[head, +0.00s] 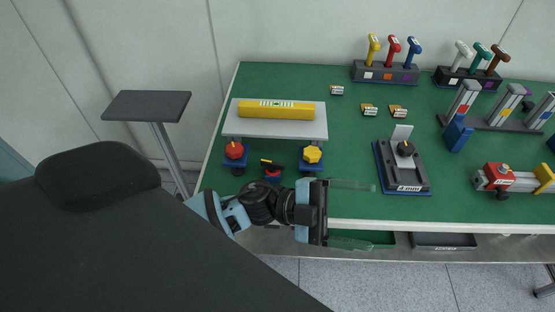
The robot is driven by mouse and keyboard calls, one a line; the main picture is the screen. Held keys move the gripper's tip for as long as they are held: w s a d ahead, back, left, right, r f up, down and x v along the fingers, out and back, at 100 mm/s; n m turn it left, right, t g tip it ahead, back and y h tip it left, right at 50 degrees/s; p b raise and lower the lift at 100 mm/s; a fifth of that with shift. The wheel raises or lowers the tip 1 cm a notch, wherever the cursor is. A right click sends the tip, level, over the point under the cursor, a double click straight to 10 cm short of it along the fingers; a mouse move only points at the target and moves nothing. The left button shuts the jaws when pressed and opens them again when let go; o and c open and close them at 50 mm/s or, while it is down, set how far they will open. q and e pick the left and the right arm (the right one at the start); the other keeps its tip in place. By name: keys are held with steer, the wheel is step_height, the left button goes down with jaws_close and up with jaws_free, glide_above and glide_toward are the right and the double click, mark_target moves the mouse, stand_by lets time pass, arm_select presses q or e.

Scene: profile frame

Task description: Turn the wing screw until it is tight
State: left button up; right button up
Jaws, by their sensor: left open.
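My left gripper (352,214) is open and empty at the table's front edge, its two translucent fingers pointing right and spread wide. No part is clearly marked as the wing screw. A black wing-shaped knob (271,163) stands on a red base under the front of a grey platform, up and left of the gripper. Another black knob (405,149) sits on a dark fixture (409,184) with an upright grey plate, up and right of the gripper. A third dark knob (502,195) is on the red clamp (499,176) of a grey profile at right. My right gripper is not in view.
The grey platform (300,129) carries a yellow level (276,110); red (235,151) and yellow (312,155) knobs stand at its front. Grey posts (463,102), handled tools (391,50) and small blocks (369,110) occupy the green table (300,78). Trays (443,241) sit below the front edge.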

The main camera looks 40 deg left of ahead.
arm_select(q)
step_height(320, 180, down, 2)
steer(key=s+m+g+y+b, duration=0.15)
steer(key=m+g+y, duration=0.25)
steer(key=m+g, duration=0.4)
steer(key=n+t+y+b, duration=0.1)
steer(key=t+y+b, duration=0.35)
steer(key=y, duration=1.25)
glide_above(272, 162)
steer(key=b, duration=0.2)
steer(key=shift+d+r+g, duration=0.15)
steer(key=shift+d+g, duration=0.15)
steer(key=shift+g, duration=0.55)
steer(key=shift+a+r, duration=0.25)
steer(key=shift+a, duration=0.05)
step_height(272, 162, down, 6)
steer(key=shift+f+b, duration=0.2)
steer(key=shift+b, duration=0.4)
steer(key=shift+f, duration=0.75)
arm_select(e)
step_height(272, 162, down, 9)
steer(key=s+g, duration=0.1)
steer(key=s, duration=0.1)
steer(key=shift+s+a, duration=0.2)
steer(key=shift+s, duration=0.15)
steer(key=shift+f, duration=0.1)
arm_select(q)
steer(key=c, duration=1)
